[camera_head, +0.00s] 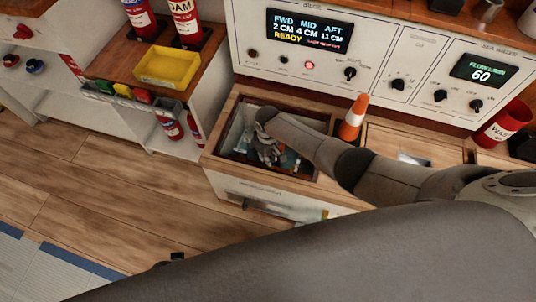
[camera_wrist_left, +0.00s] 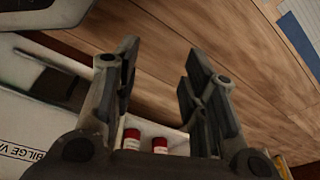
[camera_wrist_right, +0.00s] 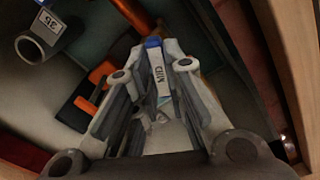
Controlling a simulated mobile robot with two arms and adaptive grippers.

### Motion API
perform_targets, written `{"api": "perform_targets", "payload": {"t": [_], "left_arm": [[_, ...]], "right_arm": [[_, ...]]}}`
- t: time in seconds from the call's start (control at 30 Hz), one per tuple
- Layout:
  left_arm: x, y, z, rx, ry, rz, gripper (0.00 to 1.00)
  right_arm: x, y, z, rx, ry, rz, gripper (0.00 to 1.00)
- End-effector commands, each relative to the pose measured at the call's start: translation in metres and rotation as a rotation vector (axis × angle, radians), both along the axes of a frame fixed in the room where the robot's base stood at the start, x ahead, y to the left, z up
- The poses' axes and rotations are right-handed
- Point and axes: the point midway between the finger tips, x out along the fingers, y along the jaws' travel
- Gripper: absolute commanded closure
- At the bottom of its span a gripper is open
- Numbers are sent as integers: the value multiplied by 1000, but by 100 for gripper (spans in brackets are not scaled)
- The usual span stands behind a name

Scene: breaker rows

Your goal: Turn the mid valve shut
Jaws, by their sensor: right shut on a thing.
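The mid valve lever (camera_wrist_right: 160,80) is a pale handle with a "MID" label and a blue end, seen in the right wrist view. My right gripper (camera_wrist_right: 150,95) is shut on it, with one finger along each side. In the head view the right gripper (camera_head: 268,153) is down inside the open bilge box (camera_head: 215,157), where the arm hides part of the interior. The valve body is mostly hidden by the fingers. My left gripper (camera_wrist_left: 163,70) is open and empty above the floor in its wrist view.
An orange handle (camera_wrist_right: 101,75) and a grey pipe end with a tag (camera_wrist_right: 45,35) are beside the right gripper. The panel display (camera_head: 310,32) reads FWD 2, MID 4, AFT 11 cm, READY. The left floor is clear.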

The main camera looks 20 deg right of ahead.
Motion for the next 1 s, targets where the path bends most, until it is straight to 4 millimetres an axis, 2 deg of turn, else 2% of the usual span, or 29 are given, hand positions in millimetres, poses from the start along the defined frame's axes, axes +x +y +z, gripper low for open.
{"api": "perform_targets", "payload": {"t": [0.2, 0.5, 1.0], "left_arm": [[-5, 1, -6, 0, 5, -1, 60], [-8, 2, -11, 2, 9, -2, 60], [-9, 2, -12, 2, 8, -2, 60]], "right_arm": [[-1, 0, 0, 0, 2, 194, 100], [-1, 0, -1, 0, 2, 396, 100], [-1, 0, -1, 1, 3, 509, 100]]}}
